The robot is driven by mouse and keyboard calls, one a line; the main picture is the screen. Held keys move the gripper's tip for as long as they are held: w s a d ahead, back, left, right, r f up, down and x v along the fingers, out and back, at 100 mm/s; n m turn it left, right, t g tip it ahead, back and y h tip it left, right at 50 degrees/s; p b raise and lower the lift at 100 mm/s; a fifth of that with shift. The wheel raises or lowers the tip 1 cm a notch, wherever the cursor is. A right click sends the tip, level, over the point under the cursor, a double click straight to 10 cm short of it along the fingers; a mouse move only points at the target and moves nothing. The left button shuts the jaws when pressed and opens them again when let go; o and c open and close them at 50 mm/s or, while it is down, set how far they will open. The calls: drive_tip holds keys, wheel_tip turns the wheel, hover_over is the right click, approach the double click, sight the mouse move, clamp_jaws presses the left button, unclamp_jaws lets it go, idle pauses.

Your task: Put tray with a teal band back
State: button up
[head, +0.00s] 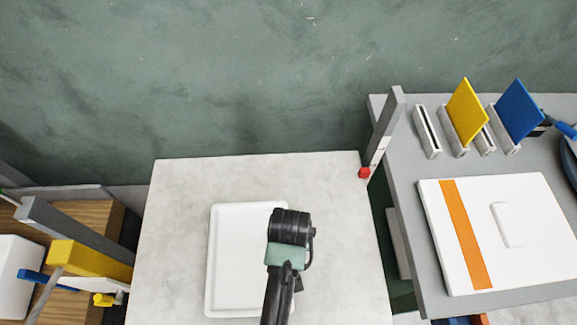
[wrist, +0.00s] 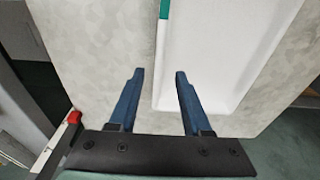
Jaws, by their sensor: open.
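A white tray (head: 235,270) with a raised rim lies flat on a pale speckled table. In the wrist view the tray (wrist: 215,60) fills the upper right, and a short teal band (wrist: 164,9) shows on its side rim. My gripper (wrist: 160,72) is open and empty. Its two blue fingers appear on either side of the tray's rim line, one over the table and one over the tray. I cannot tell how far above the rim they are. In the head view my arm covers the tray's right part and hides the fingers.
The pale table (head: 180,210) is otherwise clear. On the right, a grey bench holds a white panel with an orange stripe (head: 465,235), a yellow plate (head: 467,110) and a blue plate (head: 518,108) in slots. A red-tipped grey post (head: 384,130) stands between. A yellow block (head: 75,255) is at left.

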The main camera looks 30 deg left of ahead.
drive_tip(key=shift+s+d+r, duration=0.1)
drive_tip(key=shift+s+r, duration=0.05)
drive_tip(key=shift+r, duration=1.15)
drive_tip(key=w+r+m+t+y, duration=0.1)
drive_tip(key=w+r+t, duration=0.3)
drive_tip(key=w+r, duration=0.6)
drive_tip(key=w+r+m+t+y, duration=0.1)
drive_tip(key=w+r+t, duration=0.5)
drive_tip(key=r, duration=0.6)
drive_tip(key=w+d+r+m+t, duration=0.1)
drive_tip(key=w+d+r+t, duration=0.1)
drive_tip(key=r, duration=0.6)
drive_tip(key=w+d+r+m+t, duration=0.1)
drive_tip(key=w+r+t, duration=0.15)
drive_tip(key=r, duration=0.65)
drive_tip(key=s+d+r+t+h, duration=0.1)
drive_tip(key=s+r+t, duration=0.3)
drive_tip(key=r, duration=0.6)
drive_tip(key=s+d+r+m+t+h, duration=0.1)
drive_tip(key=s+d+r+t, duration=0.2)
drive_tip(key=r, duration=0.8)
drive_tip(key=s+d+r+m+t, duration=0.1)
drive_tip(key=s+d+r+t, duration=0.3)
drive_tip(key=s+r, duration=0.3)
wheel_tip(320, 180, up, 4)
drive_tip(key=shift+s+f+t+h, duration=0.2)
drive_tip(key=shift+t+h, duration=0.15)
drive_tip(key=shift+h, duration=0.05)
